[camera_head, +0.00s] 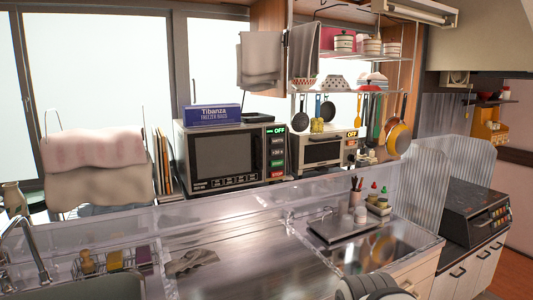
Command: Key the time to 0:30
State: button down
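A microwave-like appliance (224,155) stands on the ledge behind the counter, its dark-windowed door shut. On its right side is a control panel whose lit display (276,130) reads OFF. My gripper is not in view; a dark rounded part at the bottom edge seems to be my arm.
A blue Tibanza freezer bag box (211,115) lies on the appliance. Towels (259,60) hang above it. The steel counter (235,262) in front is mostly bare, with a tray (343,224) and condiment bottles (378,200) at right. A sink with sponges (115,260) is at left.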

aim_at(278, 151)
jog(key=u, duration=0.05)
jog(key=i, duration=0.95)
jog(key=z, duration=0.05)
